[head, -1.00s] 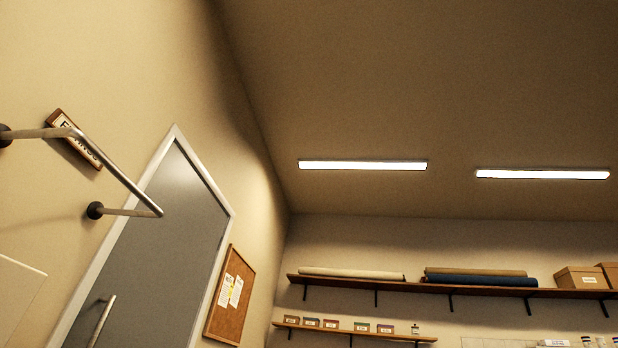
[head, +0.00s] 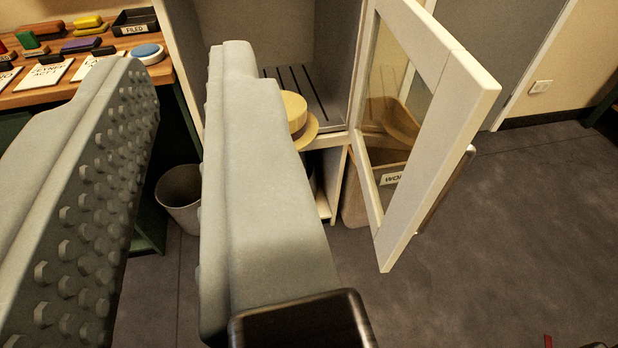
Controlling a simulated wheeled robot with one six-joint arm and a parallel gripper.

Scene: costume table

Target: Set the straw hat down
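The straw hat (head: 312,127) is pale yellow with a round crown and a brim. It shows just right of my gripper's right finger, which hides its left part. It appears at the front edge of an open cabinet, by the slatted shelf (head: 318,86); I cannot tell what bears it. My gripper (head: 185,65) is open, its two grey studded fingers wide apart. The hat is beyond the right finger, not between the fingers.
The cabinet's white-framed glass door (head: 440,110) stands open to the right. A labelled bin (head: 355,205) stands behind it. A wooden table (head: 40,97) with cards, coloured items and a black tray (head: 135,22) is at upper left. A waste bin (head: 182,200) stands below.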

